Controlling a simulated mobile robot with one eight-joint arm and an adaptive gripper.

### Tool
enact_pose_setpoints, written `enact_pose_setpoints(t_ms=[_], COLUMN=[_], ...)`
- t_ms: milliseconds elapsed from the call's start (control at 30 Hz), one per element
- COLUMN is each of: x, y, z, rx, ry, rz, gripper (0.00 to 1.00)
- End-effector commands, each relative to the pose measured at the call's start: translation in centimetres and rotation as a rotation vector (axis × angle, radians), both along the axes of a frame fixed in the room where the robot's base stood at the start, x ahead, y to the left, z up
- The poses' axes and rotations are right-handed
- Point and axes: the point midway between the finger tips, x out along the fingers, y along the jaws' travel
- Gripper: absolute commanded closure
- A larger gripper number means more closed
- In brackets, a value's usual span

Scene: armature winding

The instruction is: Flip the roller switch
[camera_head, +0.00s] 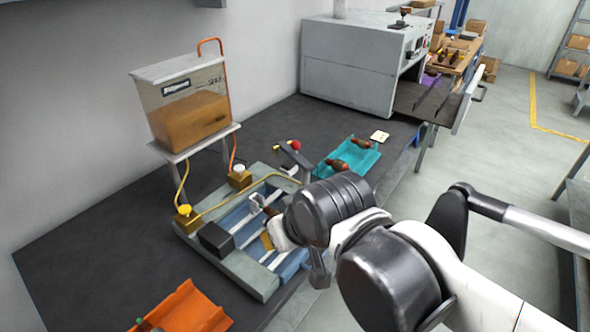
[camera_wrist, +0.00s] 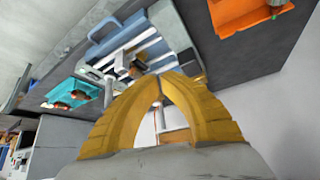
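A grey and blue roller machine (camera_head: 240,273) with pale rods stands on the dark bench, and it also shows upside down in the wrist view (camera_wrist: 117,38). A black box (camera_head: 215,239) sits at its left end. A dark lever with a red ball (camera_head: 295,146) stands at its far end. I cannot tell which small part is the roller switch. My gripper (camera_wrist: 164,77) has its yellow fingers meeting at the tips, with nothing seen between them. In the head view it is over the machine's front right part, largely hidden by my arm.
A tank (camera_head: 190,110) of amber liquid stands on a stand behind the machine. A teal tray (camera_head: 368,163) with brown armatures is beyond it. An orange tray (camera_head: 185,310) lies at the near left. A grey oven (camera_head: 350,65) is at the back.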

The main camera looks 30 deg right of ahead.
Motion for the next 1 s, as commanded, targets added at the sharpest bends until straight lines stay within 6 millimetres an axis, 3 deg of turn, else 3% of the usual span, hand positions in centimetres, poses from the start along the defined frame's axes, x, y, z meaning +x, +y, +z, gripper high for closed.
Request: enact_pose_setpoints(t_ms=[167,367,567,700,900,1000], x=[2.3,6.4,10.0,11.8,12.4,12.2], y=[-2.0,-6.3,-12.4,-17.6,-24.6,-27.0], z=[0.1,-0.4,-1.7,-3.0,-4.9,-5.6], rx=[0.015,0.058,0.103,0.117,0.098,0.08], ry=[0.037,0.062,0.016,-0.059,-0.188,-0.239], rz=[0.019,0.09,0.182,0.249,0.329,0.356], gripper=[1.0,1.0,1.0,1.0,1.0,1.0])
